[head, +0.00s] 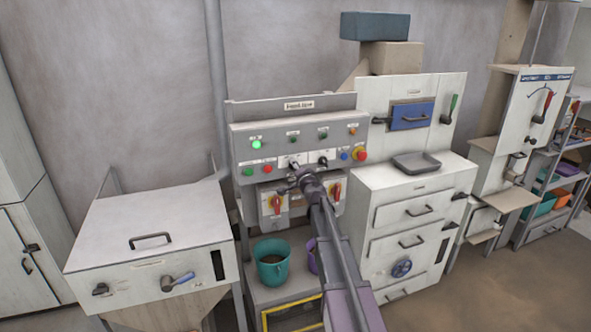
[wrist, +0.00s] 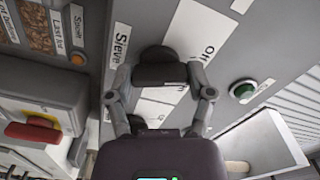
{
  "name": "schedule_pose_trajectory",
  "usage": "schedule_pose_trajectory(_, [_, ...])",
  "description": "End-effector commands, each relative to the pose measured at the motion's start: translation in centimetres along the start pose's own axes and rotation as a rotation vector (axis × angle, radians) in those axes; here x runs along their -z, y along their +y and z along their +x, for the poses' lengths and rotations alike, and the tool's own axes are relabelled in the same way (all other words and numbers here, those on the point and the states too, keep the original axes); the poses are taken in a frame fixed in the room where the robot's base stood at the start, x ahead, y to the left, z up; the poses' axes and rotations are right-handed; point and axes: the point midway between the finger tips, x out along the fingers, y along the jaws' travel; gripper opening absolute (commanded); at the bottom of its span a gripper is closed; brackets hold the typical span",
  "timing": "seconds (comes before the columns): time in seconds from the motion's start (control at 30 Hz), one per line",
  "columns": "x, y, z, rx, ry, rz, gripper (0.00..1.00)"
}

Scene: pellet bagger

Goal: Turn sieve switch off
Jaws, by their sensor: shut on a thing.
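The sieve switch (wrist: 160,72) is a dark rotary knob on a white plate, with the printed word "Sieve" beside it in the wrist view. My gripper (wrist: 163,62) has its two fingers on either side of the knob and is shut on it. In the head view my gripper (head: 293,174) reaches the lower part of the grey control panel (head: 250,145), at the left one of two white switch plates. The arm and gripper partly hide that plate there. The knob's exact pointing direction is hard to tell.
A second dark knob (head: 323,161) sits just right of my gripper. A lit green lamp (head: 256,144), push buttons and a red-yellow button (head: 360,154) are on the same panel. Red-handled switches (head: 276,203) sit below. A teal bucket (head: 272,262) stands under the panel.

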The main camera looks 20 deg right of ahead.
Motion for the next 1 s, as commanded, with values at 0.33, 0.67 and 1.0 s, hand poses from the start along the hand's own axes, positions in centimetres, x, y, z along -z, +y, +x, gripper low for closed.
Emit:
schedule_pose_trajectory(0.33, [0.08,-0.04,0.24,0.000,0.001,-0.121,0.21])
schedule_pose_trajectory(0.67, [0.06,-0.04,0.22,0.000,0.000,-0.132,0.21])
schedule_pose_trajectory(1.0, [0.03,-0.03,0.12,0.000,0.000,-0.131,1.00])
